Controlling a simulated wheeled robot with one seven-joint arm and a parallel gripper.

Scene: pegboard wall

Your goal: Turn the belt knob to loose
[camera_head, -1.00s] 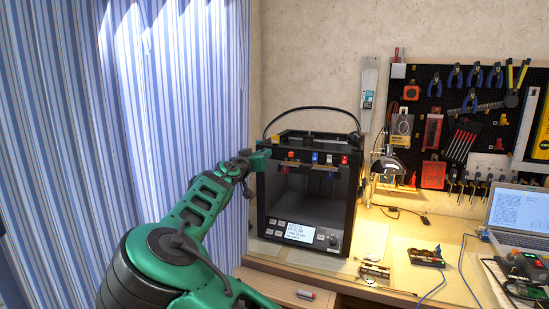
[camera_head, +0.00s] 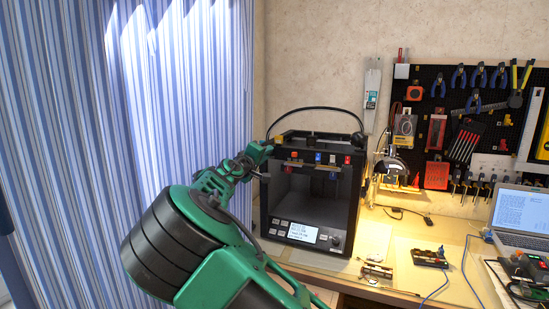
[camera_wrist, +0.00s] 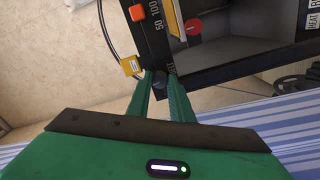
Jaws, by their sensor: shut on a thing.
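A black 3D printer (camera_head: 344,205) stands on the desk in the head view, with an open front and a lit screen. My gripper (camera_head: 262,150) is at the printer's upper left front corner. In the wrist view, my gripper (camera_wrist: 159,74) has its two green fingers on either side of a small dark knob (camera_wrist: 160,80) at the printer frame's edge, and it is shut on it. I take this for the belt knob. The fingers partly hide it, and its loose or tight setting cannot be read. In the head view the gripper hides the knob.
A yellow tag (camera_wrist: 131,66) sits close beside the fingers. An orange control (camera_wrist: 136,12) and a red one (camera_wrist: 193,26) are on the printer's front. A striped curtain (camera_head: 120,120) hangs left of the arm. A lamp (camera_head: 391,165) stands right of the printer.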

